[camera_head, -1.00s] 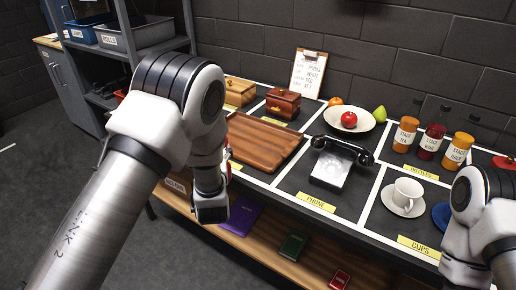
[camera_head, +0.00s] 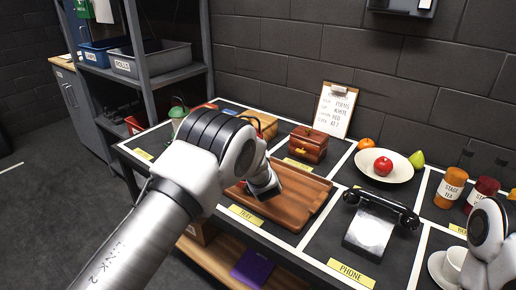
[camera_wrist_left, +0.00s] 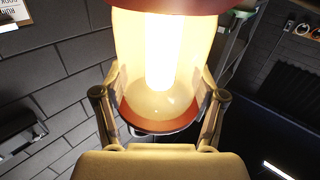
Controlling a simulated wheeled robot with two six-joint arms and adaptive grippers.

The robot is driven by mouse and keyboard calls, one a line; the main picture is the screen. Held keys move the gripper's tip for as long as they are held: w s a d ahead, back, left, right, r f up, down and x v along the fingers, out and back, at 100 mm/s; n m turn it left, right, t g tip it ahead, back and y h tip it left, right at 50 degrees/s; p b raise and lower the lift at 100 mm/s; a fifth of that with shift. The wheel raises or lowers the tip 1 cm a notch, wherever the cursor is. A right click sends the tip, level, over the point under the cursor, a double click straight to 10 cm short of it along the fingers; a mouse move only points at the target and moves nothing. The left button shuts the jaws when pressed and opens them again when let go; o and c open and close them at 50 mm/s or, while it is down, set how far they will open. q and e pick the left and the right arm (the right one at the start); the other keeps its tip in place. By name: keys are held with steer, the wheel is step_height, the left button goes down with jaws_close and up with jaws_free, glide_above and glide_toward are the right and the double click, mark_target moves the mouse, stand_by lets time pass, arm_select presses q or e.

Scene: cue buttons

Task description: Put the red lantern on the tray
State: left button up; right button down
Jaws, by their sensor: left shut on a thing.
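The red lantern (camera_wrist_left: 160,55) fills the middle of the left wrist view, lit, with a red top, a clear glowing body and a red base rim. My left gripper (camera_wrist_left: 160,108) is shut on it, one finger on each side. The wooden tray (camera_head: 305,212) lies on the shelf top in the head view. My left arm crosses its left part, with a dark-ended link over it. The lantern and left fingers are largely hidden behind my arm there. My right arm shows at the right edge; its gripper is out of view.
A wooden chest (camera_head: 308,145) stands behind the tray. A black phone (camera_head: 375,225) is right of it, with a cup (camera_head: 452,265) farther right. A plate (camera_head: 384,165) holds fruit. A green lantern (camera_head: 178,110) is at the back left, near the shelving with bins.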

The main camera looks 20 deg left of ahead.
arm_select(q)
steer(key=w+d, duration=0.1)
steer(key=w, duration=0.2)
steer(key=shift+d, duration=0.5)
step_height(320, 180, down, 4)
steer(key=shift+w+r+p, duration=0.1)
steer(key=shift+r+p, duration=0.15)
steer(key=shift+p, duration=0.15)
steer(key=o, duration=1.7)
steer(key=shift+f, duration=0.1)
